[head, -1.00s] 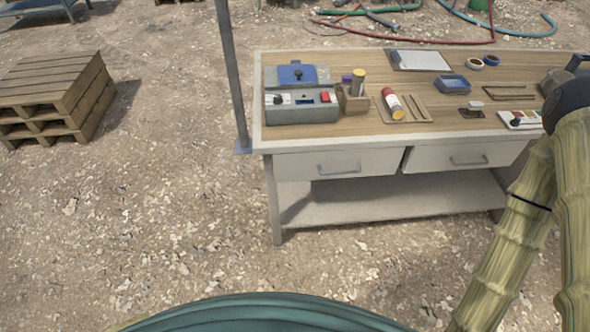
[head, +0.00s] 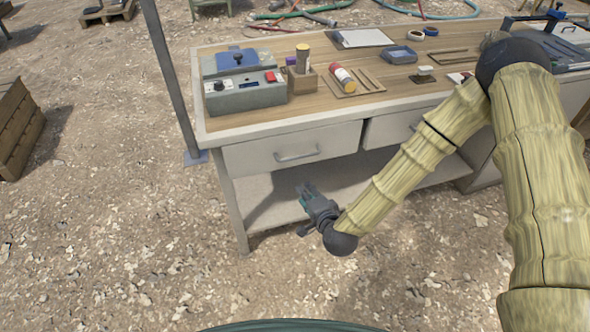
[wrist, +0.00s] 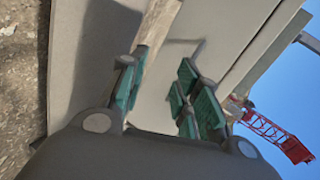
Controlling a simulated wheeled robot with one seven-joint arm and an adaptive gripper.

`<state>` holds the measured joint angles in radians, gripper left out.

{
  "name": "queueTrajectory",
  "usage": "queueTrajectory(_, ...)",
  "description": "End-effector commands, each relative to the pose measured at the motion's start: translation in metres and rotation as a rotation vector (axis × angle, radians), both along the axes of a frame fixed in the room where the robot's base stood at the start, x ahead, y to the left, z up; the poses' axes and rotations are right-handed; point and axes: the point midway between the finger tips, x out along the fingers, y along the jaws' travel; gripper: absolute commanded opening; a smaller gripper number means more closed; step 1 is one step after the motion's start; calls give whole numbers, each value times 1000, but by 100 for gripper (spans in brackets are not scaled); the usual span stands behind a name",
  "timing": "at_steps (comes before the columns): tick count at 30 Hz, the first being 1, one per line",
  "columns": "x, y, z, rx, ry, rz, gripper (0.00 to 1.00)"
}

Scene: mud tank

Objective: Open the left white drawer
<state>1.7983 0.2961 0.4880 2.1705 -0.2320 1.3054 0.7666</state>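The left white drawer (head: 295,147) is shut in the front of the workbench, with a grey bar handle (head: 297,155) on its face. The right white drawer (head: 392,129) beside it is partly hidden by my arm. My gripper (head: 306,195) is below the left drawer and its handle, apart from both, in front of the lower shelf. In the wrist view my gripper (wrist: 158,92) has its green-padded fingers spread with nothing between them. White bench surfaces lie beyond the fingers there.
The workbench top (head: 240,125) holds a control box (head: 245,92), a wooden holder (head: 302,80), a red and white can (head: 342,78) and other tools. A grey post (head: 170,80) stands at the bench's left corner. Gravel ground in front is clear.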

Motion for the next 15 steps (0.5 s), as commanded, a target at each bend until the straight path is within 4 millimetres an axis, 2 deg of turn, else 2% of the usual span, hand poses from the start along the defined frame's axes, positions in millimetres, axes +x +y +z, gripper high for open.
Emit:
queueTrajectory(1,16,3,5,57,-38,-33,32)
queueTrajectory(3,31,5,19,121,-77,-66,32)
queueTrajectory(7,45,7,33,183,-113,-98,32)
queueTrajectory(15,72,14,33,191,-121,-103,32)
